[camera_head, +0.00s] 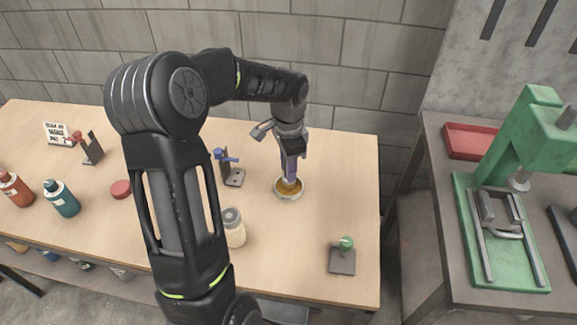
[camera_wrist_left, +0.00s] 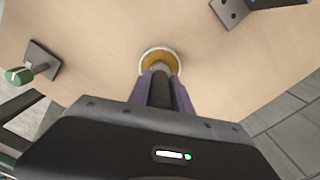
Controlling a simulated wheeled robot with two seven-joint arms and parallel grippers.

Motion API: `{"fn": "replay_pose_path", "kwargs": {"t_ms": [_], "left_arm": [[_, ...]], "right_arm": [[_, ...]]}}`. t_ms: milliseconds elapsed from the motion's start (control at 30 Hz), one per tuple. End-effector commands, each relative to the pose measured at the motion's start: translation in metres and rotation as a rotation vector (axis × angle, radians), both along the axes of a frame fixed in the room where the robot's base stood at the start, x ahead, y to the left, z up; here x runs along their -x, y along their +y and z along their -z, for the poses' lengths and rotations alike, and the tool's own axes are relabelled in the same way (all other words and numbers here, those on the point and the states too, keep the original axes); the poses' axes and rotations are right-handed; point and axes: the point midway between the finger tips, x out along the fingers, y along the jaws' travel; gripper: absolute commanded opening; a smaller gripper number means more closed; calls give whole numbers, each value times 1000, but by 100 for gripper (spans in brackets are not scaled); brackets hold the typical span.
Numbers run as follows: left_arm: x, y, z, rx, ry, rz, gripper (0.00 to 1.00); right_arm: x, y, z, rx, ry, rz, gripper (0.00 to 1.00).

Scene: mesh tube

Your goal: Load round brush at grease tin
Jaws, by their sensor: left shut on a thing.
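The grease tin (camera_head: 288,195) is a small round open tin with amber grease, on the wooden table below my left gripper. It also shows in the left wrist view (camera_wrist_left: 147,62). My left gripper (camera_head: 291,170) points down over the tin. Its purple-grey fingers are shut on the round brush, which is mostly hidden between the fingers; a pale bit of it (camera_wrist_left: 160,67) shows at the tin in the left wrist view. The brush's lower end is at the tin's opening; how deep it sits I cannot tell. My right gripper is not in view.
A stand with a green knob (camera_head: 342,257) is at the front right, and a blue-topped stand (camera_head: 233,177) is left of the tin. A pale jar (camera_head: 233,228), teal bottle (camera_head: 62,198) and red lid (camera_head: 121,189) stand farther left. A green press (camera_head: 510,190) is on the right bench.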

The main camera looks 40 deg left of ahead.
Motion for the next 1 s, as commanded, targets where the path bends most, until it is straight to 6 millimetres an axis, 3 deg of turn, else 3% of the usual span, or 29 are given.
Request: {"fn": "replay_pose_path", "kwargs": {"t_ms": [733, 1000], "left_arm": [[0, 0, -62, 0, 0, 0, 0], [0, 0, -70, 0, 1, 0, 0]], "right_arm": [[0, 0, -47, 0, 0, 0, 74], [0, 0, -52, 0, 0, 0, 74]]}}
